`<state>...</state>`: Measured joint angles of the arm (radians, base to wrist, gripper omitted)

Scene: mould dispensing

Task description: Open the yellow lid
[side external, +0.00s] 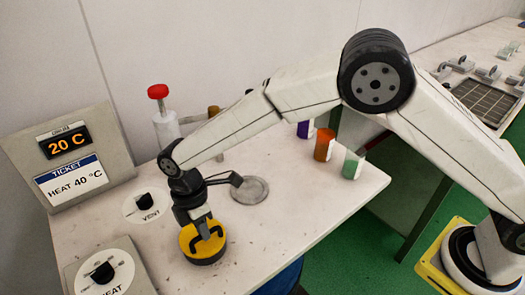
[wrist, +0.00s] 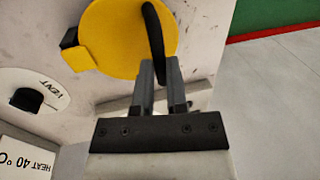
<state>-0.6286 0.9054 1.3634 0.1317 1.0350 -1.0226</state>
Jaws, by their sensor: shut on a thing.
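The yellow lid (side external: 188,243) is a round disc over a dark rim near the front of the white bench. It also shows in the wrist view (wrist: 105,35), with a small block at its left edge. A black arched handle (wrist: 152,30) stands on the lid. My gripper (side external: 205,231) is directly above the lid, pointing down. In the wrist view my gripper (wrist: 160,62) has its two grey fingers on either side of the handle's near end, shut on it. The lid looks flat; whether it has any gap below is hidden.
A VENT knob (side external: 143,203) and a HEAT dial (side external: 103,273) lie left of the lid. A ticket display (side external: 68,150) and a red-topped bottle (side external: 160,122) stand behind. A grey disc (side external: 250,191) and orange (side external: 324,146) and green (side external: 352,166) cups are to the right.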

